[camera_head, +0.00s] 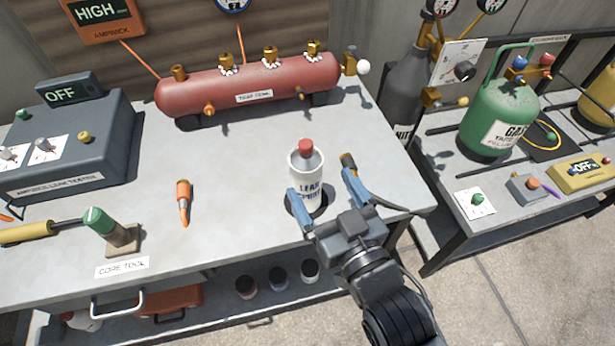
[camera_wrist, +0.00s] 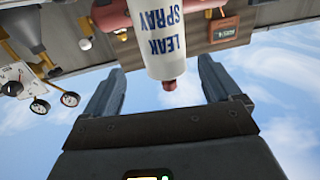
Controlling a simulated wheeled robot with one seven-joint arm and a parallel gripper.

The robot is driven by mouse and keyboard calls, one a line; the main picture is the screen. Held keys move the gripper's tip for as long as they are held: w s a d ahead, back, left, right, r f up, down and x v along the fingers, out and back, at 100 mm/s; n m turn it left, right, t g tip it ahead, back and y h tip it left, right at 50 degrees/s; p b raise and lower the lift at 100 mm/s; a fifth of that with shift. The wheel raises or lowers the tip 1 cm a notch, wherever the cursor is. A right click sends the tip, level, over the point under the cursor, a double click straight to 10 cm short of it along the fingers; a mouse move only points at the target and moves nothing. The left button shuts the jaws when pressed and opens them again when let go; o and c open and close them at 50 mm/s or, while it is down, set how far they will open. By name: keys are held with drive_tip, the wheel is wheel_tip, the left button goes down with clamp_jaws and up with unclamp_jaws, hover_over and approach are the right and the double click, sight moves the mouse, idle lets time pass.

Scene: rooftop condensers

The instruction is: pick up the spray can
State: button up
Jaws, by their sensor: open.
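The spray can (camera_head: 307,180) is white with a red cap and the words LEAK SPRAY. It stands upright on the grey bench, on a dark round patch (camera_head: 321,203). My gripper (camera_head: 325,183) is open at the can's near side, its blue-grey fingers pointing toward it. In the wrist view, the picture is upside down and the can (camera_wrist: 158,38) shows between the fingertips. A gap shows on each side, and I see no finger touching it. The can's lower part is partly hidden by one finger in the head view.
A red tank (camera_head: 245,88) with brass valves lies behind the can. An orange-tipped tool (camera_head: 183,202) lies to the left. A dark-and-brass fitting (camera_head: 349,163) with a hose is close right of the can. A core tool (camera_head: 104,230) and grey tester (camera_head: 70,145) stand further left.

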sight(314, 177)
drive_tip(key=x, duration=0.3)
drive_tip(key=shift+w+a+r, duration=0.1)
drive_tip(key=shift+a+r, duration=0.05)
drive_tip(key=shift+a, duration=0.1)
drive_tip(key=shift+p+x, duration=0.8)
drive_tip(key=shift+x, duration=1.55)
drive_tip(key=shift+a, duration=0.15)
drive_tip(key=c, duration=1.2)
drive_tip(key=shift+c, duration=1.3)
